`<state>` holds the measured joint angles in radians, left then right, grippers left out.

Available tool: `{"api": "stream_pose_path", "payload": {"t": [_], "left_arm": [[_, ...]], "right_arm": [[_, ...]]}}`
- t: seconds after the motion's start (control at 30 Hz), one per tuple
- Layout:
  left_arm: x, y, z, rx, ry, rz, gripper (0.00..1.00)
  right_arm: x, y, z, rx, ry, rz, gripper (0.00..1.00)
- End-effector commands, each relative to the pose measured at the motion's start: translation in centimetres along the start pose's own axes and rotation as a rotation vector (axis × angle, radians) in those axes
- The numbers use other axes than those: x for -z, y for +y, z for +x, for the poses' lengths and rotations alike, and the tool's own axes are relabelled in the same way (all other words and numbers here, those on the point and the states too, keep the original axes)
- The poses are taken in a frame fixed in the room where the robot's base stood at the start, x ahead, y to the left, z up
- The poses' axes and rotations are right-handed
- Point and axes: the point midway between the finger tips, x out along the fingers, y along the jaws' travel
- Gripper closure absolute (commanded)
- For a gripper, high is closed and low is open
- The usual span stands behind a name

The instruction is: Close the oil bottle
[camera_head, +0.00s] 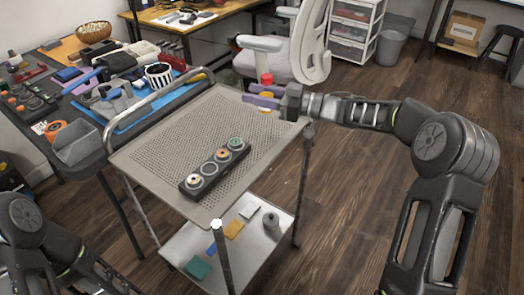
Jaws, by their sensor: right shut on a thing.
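A small item with a red top (266,79) and a yellow lower part (265,109) is at the far right corner of the perforated cart top; it looks like the oil bottle. My right gripper (254,95), with purple fingers, reaches in from the right and is shut on it, hiding its middle. I cannot tell whether the red part is a cap that is shut, or whether the item touches the cart. My left arm shows at the lower left, but its gripper is out of view.
The cart top (190,130) holds a dark strip with several round spools (215,166); the rest is clear. Its lower shelf (190,245) holds a grey bottle (271,222) and small coloured pieces. A cluttered workbench (88,140) stands left. A chair (310,40) stands behind.

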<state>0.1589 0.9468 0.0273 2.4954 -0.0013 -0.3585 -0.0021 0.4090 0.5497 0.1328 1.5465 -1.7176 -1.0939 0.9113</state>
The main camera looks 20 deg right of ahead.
Motion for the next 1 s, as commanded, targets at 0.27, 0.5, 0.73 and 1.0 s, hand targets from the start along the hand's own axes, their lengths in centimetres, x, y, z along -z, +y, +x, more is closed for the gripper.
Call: {"api": "stream_pose_path", "payload": {"t": [0.27, 0.5, 0.73, 1.0], "left_arm": [[0.0, -0.4, 1.0, 0.0, 0.001, 0.001, 0.28], [0.0, -0.4, 1.2, 0.0, 0.001, 0.001, 0.28], [0.0, -0.8, 2.0, 0.0, 0.001, 0.0, 0.28], [0.0, -0.8, 2.2, 0.0, 0.001, -0.001, 0.28]], "right_arm": [[1.9, 0.3, 1.3, 0.003, -0.002, 0.003, 1.0], [1.3, 0.3, 1.3, 0.003, -0.003, 0.005, 1.0], [-2.1, 0.3, 1.3, 0.003, -0.002, 0.007, 1.0], [-3.2, 0.3, 1.3, 0.003, -0.002, 0.003, 1.0]]}}
